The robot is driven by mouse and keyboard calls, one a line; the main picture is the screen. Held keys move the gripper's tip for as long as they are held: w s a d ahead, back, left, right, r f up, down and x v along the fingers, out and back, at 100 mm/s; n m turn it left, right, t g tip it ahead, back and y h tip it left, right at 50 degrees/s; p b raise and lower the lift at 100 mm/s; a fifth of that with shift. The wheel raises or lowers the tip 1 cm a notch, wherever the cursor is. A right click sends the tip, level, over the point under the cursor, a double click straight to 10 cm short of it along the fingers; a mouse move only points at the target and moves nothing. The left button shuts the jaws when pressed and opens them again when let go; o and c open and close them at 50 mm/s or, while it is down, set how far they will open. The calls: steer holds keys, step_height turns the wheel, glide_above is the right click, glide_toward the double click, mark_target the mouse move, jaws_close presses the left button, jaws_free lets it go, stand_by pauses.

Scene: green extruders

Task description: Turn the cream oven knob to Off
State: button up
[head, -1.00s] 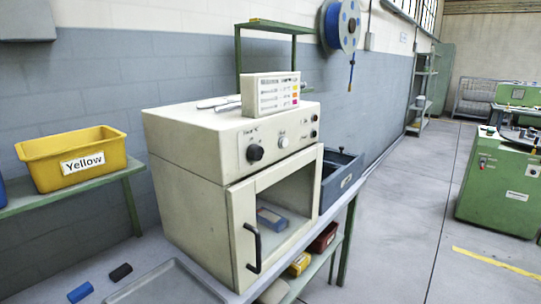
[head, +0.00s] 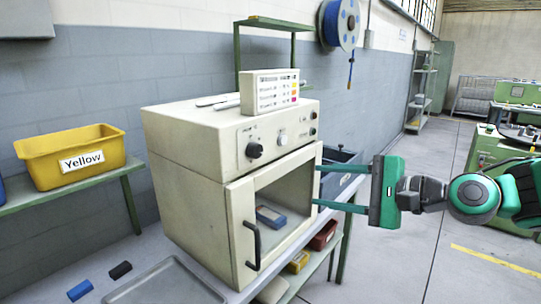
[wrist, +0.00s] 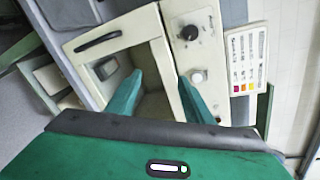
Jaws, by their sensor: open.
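The cream oven (head: 180,160) stands on the bench with its front facing right. Its front panel has a large black knob (head: 254,150) and a smaller pale knob (head: 282,140) to the right of it. In the wrist view the black knob (wrist: 190,32) is above the pale knob (wrist: 198,76). The dial markings are too small to read. My green gripper (head: 317,185) is open and empty, right of the oven, with its fingers pointing left near the door's right edge. In the wrist view my gripper (wrist: 158,80) has its fingers apart, over the door side, below the black knob.
The oven door has a black handle (head: 253,245) and a window with a blue block (head: 271,216) behind it. A label box (head: 270,92) stands on the oven top. A dark bin (head: 340,174) is behind the gripper. A yellow bin (head: 70,157) is at left. The floor at right is open.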

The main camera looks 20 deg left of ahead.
mark_target(260, 152)
steer(key=a+r+y, duration=0.1)
steer(key=a, duration=0.3)
steer(key=w+a+r+m+y, duration=0.1)
steer(key=a+r, duration=0.1)
steer(key=a, duration=0.3)
steer(key=w+a+r+m+y, duration=0.1)
steer(key=a+r, duration=0.1)
steer(key=a, duration=0.3)
steer(key=shift+a, duration=0.15)
steer(key=c, duration=1)
